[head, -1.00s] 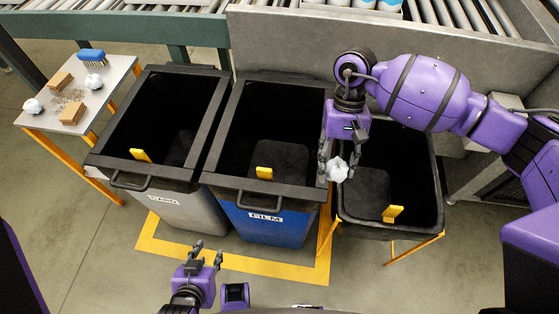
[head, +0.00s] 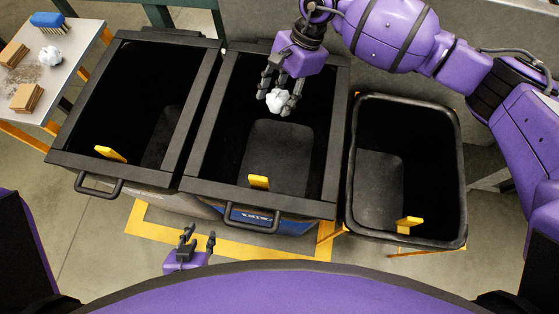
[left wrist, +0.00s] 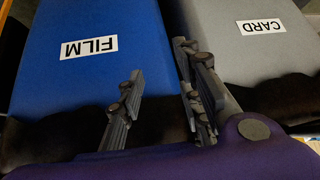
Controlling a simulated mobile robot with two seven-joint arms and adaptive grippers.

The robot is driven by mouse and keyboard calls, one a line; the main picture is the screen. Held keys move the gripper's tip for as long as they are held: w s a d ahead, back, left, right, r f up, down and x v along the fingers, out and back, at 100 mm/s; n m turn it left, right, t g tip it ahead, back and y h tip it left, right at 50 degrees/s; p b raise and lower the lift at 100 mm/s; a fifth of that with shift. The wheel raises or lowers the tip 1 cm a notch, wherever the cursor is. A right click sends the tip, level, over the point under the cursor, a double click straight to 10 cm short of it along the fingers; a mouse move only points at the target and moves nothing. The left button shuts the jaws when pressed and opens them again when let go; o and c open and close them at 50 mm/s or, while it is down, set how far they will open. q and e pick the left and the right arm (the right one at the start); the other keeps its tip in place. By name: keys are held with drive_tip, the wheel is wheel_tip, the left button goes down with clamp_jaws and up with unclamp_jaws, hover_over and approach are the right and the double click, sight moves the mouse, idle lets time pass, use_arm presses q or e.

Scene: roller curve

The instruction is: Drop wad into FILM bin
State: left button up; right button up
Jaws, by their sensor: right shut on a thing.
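A crumpled white wad (head: 278,101) is held between the fingers of my right gripper (head: 279,98). In the head view the gripper and wad are over the opening of the middle bin, the FILM bin (head: 208,150), towards its back. The wad's exact height over the bin cannot be told. The FILM bin's blue front (left wrist: 90,80) and its label show upside down in the left wrist view. My left gripper (head: 199,240) is open and empty, low in front of the bins. It also shows in the left wrist view (left wrist: 165,110).
The CARD bin (head: 75,157) stands to the left of the FILM bin, its grey front (left wrist: 270,60) in the left wrist view. A black tub (head: 462,180) stands on the right. A table (head: 60,88) at far left bears a blue brush (head: 47,20), brown blocks and another white wad (head: 50,55).

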wheel_tip(320, 180, down, 4)
drive_tip(key=shift+s+r+b, duration=0.1)
drive_tip(key=shift+r+b, duration=0.05)
drive_tip(key=shift+b, duration=0.45)
drive_tip(key=shift+f, duration=0.6)
drive_tip(key=o, duration=0.7)
drive_tip(key=shift+o, duration=0.8)
drive_tip(key=v, duration=1.2)
